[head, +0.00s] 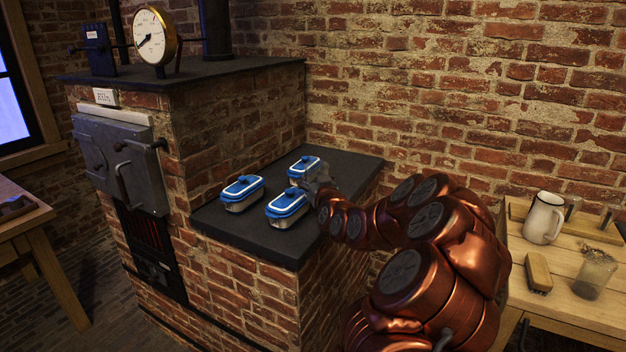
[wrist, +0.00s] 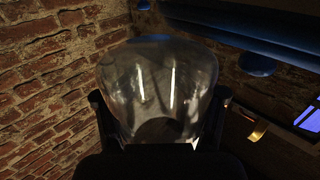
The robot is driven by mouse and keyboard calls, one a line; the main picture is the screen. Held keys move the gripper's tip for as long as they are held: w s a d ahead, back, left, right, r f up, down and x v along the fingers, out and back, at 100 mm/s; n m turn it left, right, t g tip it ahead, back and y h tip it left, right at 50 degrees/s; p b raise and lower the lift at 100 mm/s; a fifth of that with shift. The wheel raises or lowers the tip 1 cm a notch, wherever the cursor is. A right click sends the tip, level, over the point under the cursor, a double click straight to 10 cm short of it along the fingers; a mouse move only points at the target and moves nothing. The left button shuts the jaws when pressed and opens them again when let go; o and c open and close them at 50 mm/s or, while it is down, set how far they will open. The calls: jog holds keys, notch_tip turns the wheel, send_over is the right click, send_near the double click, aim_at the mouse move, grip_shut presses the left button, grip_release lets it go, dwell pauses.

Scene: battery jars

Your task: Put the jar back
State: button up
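A clear glass jar (wrist: 158,85) fills the middle of the wrist view, with the dark fingers of my gripper (wrist: 160,118) against both its sides. In the head view my gripper (head: 318,180) is small and partly hidden by my arm, just right of the rear blue-lidded container (head: 304,166). The jar is hard to make out there; only a greyish shape shows at the gripper. I cannot tell whether it touches the dark ledge (head: 335,164) or the containers.
Two more blue-lidded containers, one left (head: 242,194) and one in front (head: 287,208), stand on the ledge. The stove with a round gauge (head: 154,38) rises behind. A wooden table (head: 570,300) at right holds a white mug (head: 543,218), a brush (head: 538,272) and a glass (head: 595,272).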

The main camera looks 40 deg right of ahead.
jog(key=o, duration=0.6)
jog(key=shift+r, duration=0.1)
jog(key=shift+r+p, duration=0.8)
jog(key=shift+p, duration=0.4)
jog(key=b+v, duration=0.7)
jog(key=v, duration=0.5)
jog(key=shift+f+b, duration=0.35)
